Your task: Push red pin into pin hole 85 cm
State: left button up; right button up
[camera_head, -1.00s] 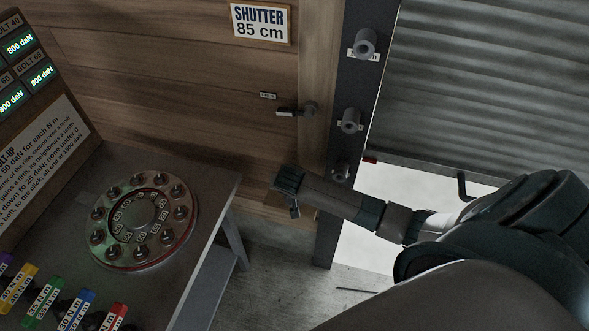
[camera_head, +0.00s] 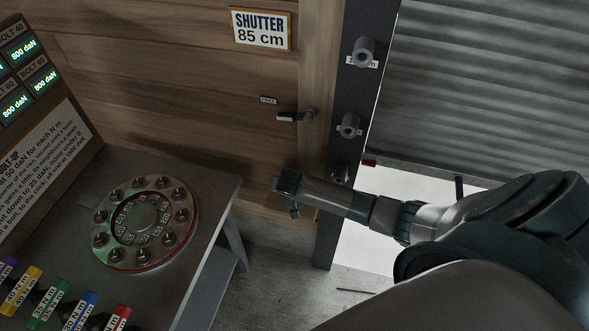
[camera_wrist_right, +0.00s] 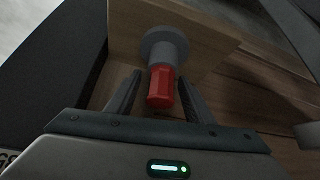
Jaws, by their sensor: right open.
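The red pin (camera_wrist_right: 160,88) sticks out of a round grey collar (camera_wrist_right: 164,47) on a wooden face in the right wrist view. My right gripper (camera_wrist_right: 158,88) is open, with one finger on each side of the pin; I cannot tell whether either finger touches it. In the head view my right gripper (camera_head: 288,192) is low in front of the wooden wall, left of the dark post (camera_head: 335,225), and hides the pin. Grey tubular sockets stand on the post: an upper one (camera_head: 364,52), a middle one (camera_head: 349,125) and a lower one (camera_head: 340,174), partly hidden. Their labels are unreadable.
A sign (camera_head: 262,28) reads "SHUTTER 85 cm". The ribbed shutter (camera_head: 490,80) hangs right of the post, with a gap below it and a small red piece (camera_head: 370,163) near its edge. A grey table (camera_head: 212,190) with a round bolted flange (camera_head: 147,222) stands left.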

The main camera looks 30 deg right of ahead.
dwell(0.4)
grip_shut()
notch_tip(320, 180, up, 10)
jog(key=b, duration=0.2)
dwell(0.6)
dwell(0.4)
